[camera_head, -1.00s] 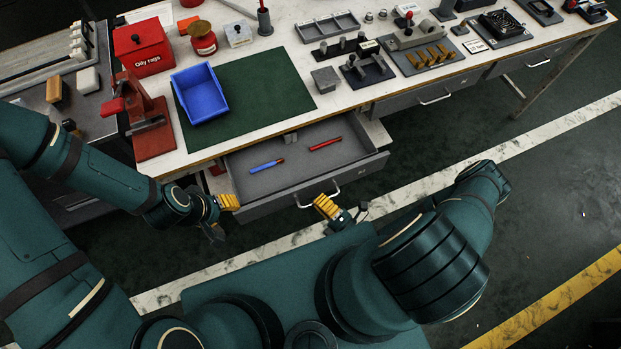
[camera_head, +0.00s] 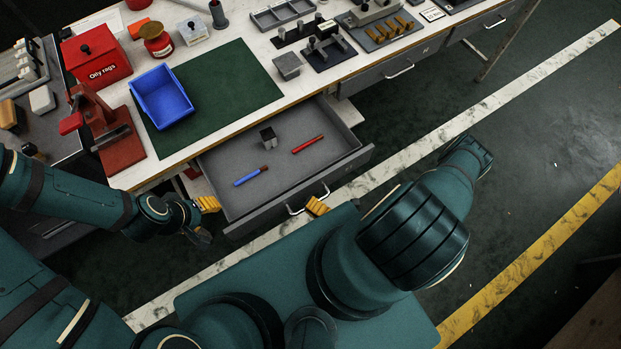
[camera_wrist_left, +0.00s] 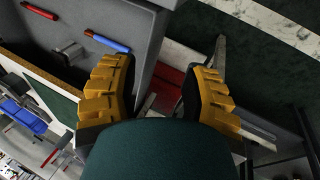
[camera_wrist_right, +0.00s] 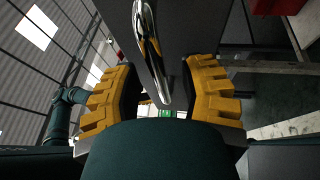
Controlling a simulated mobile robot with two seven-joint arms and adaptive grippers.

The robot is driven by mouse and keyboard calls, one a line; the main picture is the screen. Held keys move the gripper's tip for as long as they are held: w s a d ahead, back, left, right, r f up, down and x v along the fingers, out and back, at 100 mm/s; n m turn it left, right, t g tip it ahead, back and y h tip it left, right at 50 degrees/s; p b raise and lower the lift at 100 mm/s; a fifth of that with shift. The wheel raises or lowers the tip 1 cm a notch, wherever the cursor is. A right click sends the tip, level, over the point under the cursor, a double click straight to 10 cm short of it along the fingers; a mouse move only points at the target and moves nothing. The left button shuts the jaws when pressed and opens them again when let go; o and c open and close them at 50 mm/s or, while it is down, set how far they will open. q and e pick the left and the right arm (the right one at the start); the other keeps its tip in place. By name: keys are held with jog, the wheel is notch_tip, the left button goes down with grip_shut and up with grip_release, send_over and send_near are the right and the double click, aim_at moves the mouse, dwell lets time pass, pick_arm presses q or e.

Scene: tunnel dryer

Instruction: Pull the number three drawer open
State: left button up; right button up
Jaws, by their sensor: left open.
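The grey drawer (camera_head: 228,172) under the bench's left part stands well out; any number on it is unreadable. A red marker (camera_head: 307,144), a blue marker (camera_head: 250,176) and a small dark block (camera_head: 267,136) lie in it. Its metal handle (camera_head: 308,205) is on the front face. My right gripper (camera_head: 317,207) is at the handle. In the right wrist view the handle (camera_wrist_right: 152,50) runs between its fingers, which look spread apart. My left gripper (camera_head: 205,220) is open and empty beside the drawer's left front corner; the drawer also shows in the left wrist view (camera_wrist_left: 145,35).
A bench (camera_head: 180,160) carries a green mat (camera_head: 240,85), a blue bin (camera_head: 163,97), a red oily-rags can (camera_head: 97,58) and a red press (camera_head: 110,135). Closed drawers (camera_head: 385,75) sit further right.

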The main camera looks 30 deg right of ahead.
jog(key=v, duration=1.2)
dwell(0.6)
